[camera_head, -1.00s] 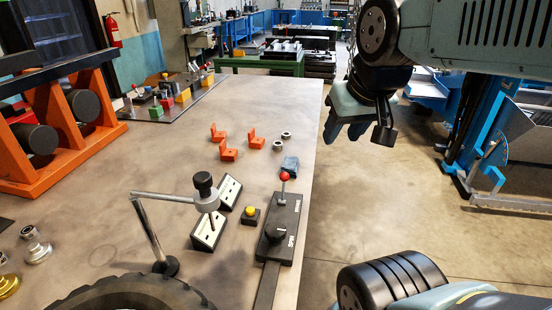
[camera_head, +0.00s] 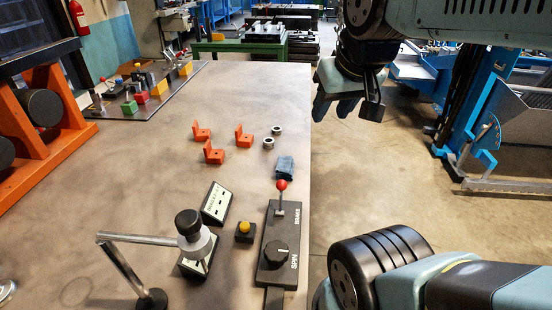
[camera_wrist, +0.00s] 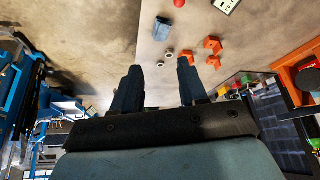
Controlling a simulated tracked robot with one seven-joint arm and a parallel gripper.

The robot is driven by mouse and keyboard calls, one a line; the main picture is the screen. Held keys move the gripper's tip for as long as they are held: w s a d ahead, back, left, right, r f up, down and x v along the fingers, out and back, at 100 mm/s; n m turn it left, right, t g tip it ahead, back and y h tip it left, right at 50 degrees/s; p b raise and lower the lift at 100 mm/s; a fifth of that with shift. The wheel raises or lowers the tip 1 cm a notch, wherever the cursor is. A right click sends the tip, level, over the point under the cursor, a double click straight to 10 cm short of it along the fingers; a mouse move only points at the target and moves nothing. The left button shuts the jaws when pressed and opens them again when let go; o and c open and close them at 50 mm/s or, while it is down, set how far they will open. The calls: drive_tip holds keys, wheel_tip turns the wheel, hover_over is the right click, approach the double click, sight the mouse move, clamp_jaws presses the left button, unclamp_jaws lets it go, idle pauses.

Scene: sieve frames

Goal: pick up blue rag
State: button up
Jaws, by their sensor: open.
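The blue rag (camera_head: 285,168) lies bunched on the table near its right edge, just behind the red-knobbed lever. In the wrist view the rag (camera_wrist: 161,27) is near the top, beyond my fingertips. My gripper (camera_head: 336,106) is in the air off the table's right edge, to the right of and farther back than the rag. In the wrist view my gripper (camera_wrist: 160,72) shows two dark fingers spread apart with nothing between them.
A control box (camera_head: 279,245) with a red-knobbed lever (camera_head: 281,186) stands in front of the rag. Two metal rings (camera_head: 273,137) and orange brackets (camera_head: 214,153) lie behind and left of it. A yellow button (camera_head: 244,228) and a metal stand (camera_head: 130,262) are nearer.

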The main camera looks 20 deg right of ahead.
drive_tip(key=shift+o, duration=1.4)
drive_tip(key=shift+w, duration=0.15)
drive_tip(key=shift+o, duration=0.7)
drive_tip(key=shift+w, duration=0.3)
drive_tip(key=o, duration=0.5)
drive_tip(key=shift+m+g, duration=0.6)
drive_tip(key=w, duration=0.2)
drive_tip(key=w+f, duration=0.1)
drive_tip(key=w, duration=0.3)
drive_tip(key=shift+d+f, duration=0.25)
drive_tip(key=shift+f, duration=0.05)
drive_tip(key=shift+o, duration=0.2)
drive_tip(key=m+g+h, duration=0.2)
drive_tip(key=m+g, duration=0.2)
hover_over(284, 163)
drive_tip(key=a, duration=0.2)
wheel_tip(284, 163, down, 20)
drive_tip(key=f, duration=0.5)
drive_tip(key=d+f, duration=0.1)
drive_tip(key=f, duration=0.3)
drive_tip(key=d+f, duration=0.1)
drive_tip(key=f, duration=0.3)
drive_tip(key=shift+f, duration=0.4)
